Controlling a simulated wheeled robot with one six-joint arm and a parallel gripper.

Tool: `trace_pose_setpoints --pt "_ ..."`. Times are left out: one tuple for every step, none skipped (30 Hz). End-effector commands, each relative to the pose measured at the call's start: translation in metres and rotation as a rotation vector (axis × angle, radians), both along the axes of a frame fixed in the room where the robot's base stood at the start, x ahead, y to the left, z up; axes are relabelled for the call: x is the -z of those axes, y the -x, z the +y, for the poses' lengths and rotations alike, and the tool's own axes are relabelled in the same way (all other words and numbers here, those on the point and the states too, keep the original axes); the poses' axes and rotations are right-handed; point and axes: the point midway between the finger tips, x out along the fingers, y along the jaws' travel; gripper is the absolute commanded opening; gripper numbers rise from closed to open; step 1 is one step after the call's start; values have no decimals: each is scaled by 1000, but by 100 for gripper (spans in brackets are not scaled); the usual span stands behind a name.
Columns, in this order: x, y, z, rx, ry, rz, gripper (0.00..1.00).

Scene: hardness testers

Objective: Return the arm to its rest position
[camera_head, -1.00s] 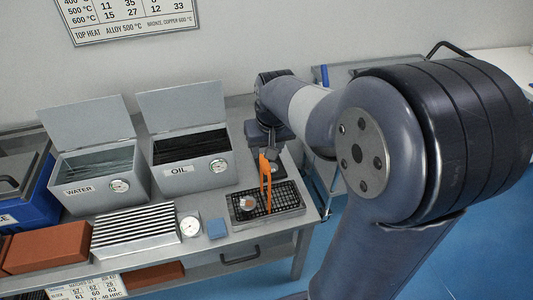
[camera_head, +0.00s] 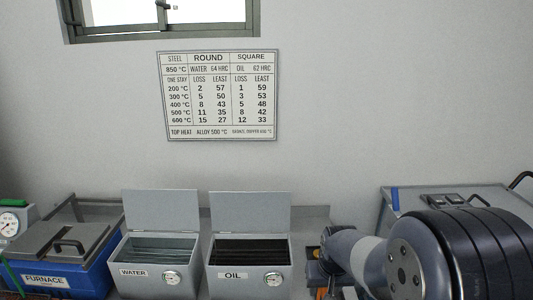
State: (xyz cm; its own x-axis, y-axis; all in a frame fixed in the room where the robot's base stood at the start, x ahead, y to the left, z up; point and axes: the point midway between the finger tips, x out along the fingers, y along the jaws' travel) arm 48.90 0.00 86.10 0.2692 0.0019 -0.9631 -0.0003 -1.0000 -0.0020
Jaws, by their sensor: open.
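My arm (camera_head: 405,265) reaches in from the lower right corner, with its large dark joint nearest the camera. Its far end bends down just right of the oil tank. My gripper (camera_head: 321,293) shows only as a bit of orange at the bottom edge, and the rest is cut off by the frame. It is open. What lies beneath it is out of view.
The open oil tank (camera_head: 248,279) and water tank (camera_head: 152,285) stand on the bench with lids raised. A blue furnace (camera_head: 75,280) is at left. A grey cart (camera_head: 395,207) is at right. A chart (camera_head: 218,96) hangs on the wall.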

Motion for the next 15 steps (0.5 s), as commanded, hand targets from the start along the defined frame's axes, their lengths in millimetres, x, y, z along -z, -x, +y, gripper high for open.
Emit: trace_pose_setpoints --pt "8 -2 0 0 0 2 45" --pt "12 -3 0 0 0 3 45" --pt "16 -4 0 0 0 2 45" --pt "18 -5 0 0 0 1 45" --pt "20 -5 0 0 0 1 45" --pt "20 -6 0 0 0 0 45" --pt "16 -6 0 0 0 -1 45" --pt "15 -6 0 0 0 -1 45" --pt "14 -6 0 0 0 -1 45" --pt "14 -6 0 0 0 -1 45" --pt "14 -6 0 0 0 -1 45" --pt "14 -6 0 0 0 -1 45" --pt "14 -6 0 0 0 -1 45" --pt "14 -6 0 0 0 -1 45" --pt "14 -6 0 0 0 -1 45"
